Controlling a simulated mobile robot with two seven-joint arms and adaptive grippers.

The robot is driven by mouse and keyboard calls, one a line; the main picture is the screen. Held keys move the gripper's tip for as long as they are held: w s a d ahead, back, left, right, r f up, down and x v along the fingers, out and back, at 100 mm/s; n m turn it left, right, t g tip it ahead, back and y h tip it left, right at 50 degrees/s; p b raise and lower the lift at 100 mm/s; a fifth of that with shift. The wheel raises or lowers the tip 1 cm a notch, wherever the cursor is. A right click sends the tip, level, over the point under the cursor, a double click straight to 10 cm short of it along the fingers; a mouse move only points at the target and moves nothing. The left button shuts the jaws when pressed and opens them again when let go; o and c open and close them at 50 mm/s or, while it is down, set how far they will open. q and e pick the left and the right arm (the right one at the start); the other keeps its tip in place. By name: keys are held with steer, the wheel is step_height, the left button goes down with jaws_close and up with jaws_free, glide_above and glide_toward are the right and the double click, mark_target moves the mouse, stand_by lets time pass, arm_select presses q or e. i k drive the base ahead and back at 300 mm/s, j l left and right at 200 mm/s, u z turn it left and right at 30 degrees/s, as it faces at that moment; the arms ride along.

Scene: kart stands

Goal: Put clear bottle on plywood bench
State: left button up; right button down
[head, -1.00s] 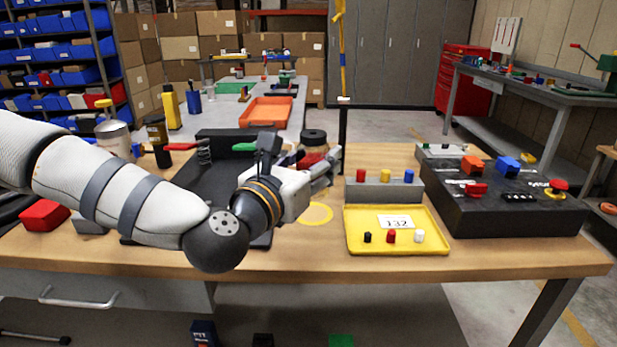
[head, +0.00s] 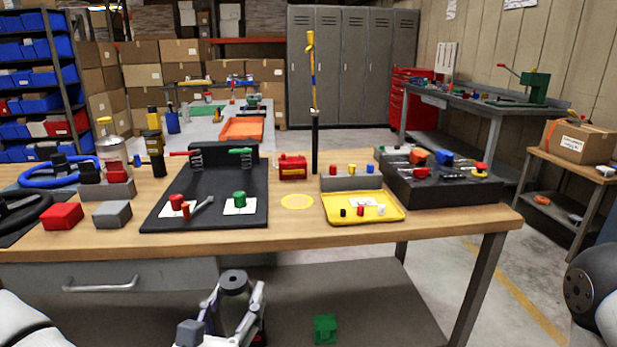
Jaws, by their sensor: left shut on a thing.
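My left gripper (head: 234,296) is low in the head view, in front of the near workbench (head: 300,232) and below its top. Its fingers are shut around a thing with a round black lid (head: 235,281). The lid faces up; the body is mostly hidden between the fingers, so I cannot tell whether it is clear. At the right, a small bench with a light wooden top (head: 548,150) carries a cardboard box. I cannot tell for certain which bench is plywood. My right gripper is out of view; only part of that arm shows at the right edge.
The cardboard box (head: 578,141) covers much of the small bench's top. Open floor lies between the benches.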

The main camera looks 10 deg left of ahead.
mark_target(329, 158)
steer(key=i+l+z, duration=0.2)
steer(key=z, duration=0.15)
steer(key=i+l+z, duration=0.55)
steer(key=z, duration=0.15)
steer(key=i+l+z, duration=0.55)
steer(key=i+z, duration=0.2)
steer(key=i, duration=0.15)
steer(key=i+z, duration=0.4)
steer(key=i+j+u, duration=0.1)
steer(key=i+u, duration=0.6)
steer(key=u, duration=0.15)
steer(key=i+l+u, duration=0.1)
steer(key=i+u, duration=0.3)
steer(key=i+l+u, duration=0.2)
steer(key=u, duration=0.2)
steer(key=i+j+u, duration=0.2)
steer(key=i+u, duration=0.15)
steer(key=i, duration=0.2)
steer(key=i+j+u, duration=0.1)
steer(key=i+u, duration=0.3)
steer(key=i, duration=0.2)
steer(key=i+l+u, duration=0.15)
steer(key=i+u, duration=0.2)
steer(key=i, duration=0.2)
steer(key=i+u, duration=0.45)
steer(key=i+l+u, duration=0.15)
steer(key=i+u, duration=0.35)
steer(key=i+l+u, duration=0.45)
steer(key=i+j, duration=0.05)
steer(key=j, duration=0.05)
